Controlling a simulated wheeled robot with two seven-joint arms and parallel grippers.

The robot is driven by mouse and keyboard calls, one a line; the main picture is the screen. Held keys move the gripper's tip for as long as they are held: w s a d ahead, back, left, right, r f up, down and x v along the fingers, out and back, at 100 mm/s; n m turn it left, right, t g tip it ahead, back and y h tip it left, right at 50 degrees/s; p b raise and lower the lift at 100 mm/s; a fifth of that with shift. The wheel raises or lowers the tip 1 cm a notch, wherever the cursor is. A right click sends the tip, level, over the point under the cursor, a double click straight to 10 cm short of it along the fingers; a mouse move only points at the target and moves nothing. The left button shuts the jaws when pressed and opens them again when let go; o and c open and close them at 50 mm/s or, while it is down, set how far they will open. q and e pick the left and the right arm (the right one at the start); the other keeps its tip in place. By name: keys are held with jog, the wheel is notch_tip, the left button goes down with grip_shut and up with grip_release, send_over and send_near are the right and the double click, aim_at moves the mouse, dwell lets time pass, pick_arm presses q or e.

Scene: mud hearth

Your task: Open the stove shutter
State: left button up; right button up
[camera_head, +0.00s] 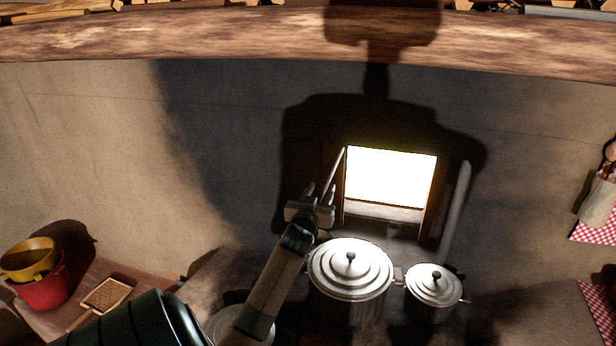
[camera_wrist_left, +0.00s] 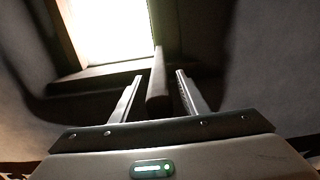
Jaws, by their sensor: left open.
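The window opening (camera_head: 390,178) above the stove is bright, with a dark wooden frame. A thin, pale slanted edge (camera_head: 335,172), which looks like a shutter leaf seen nearly edge-on, stands out at its left side. My left gripper (camera_head: 321,190) is open at the lower end of this edge. In the left wrist view a dark upright bar (camera_wrist_left: 158,82), apparently the same edge, shows between the open fingers (camera_wrist_left: 158,76); I cannot tell whether they touch it. A paler slanted bar (camera_head: 456,208) stands at the right side of the opening. My right gripper is not in view.
A large lidded pot (camera_head: 350,270) and a smaller lidded pot (camera_head: 433,285) stand below the window, right of my left forearm. A red bucket (camera_head: 43,290) with a yellow bowl (camera_head: 28,258) sits at the far left. A wooden beam (camera_head: 200,35) crosses the top.

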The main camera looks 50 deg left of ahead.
pick_arm(q)
jog(key=b+v, duration=0.3)
jog(key=v, duration=1.2)
jog(key=shift+b, duration=0.35)
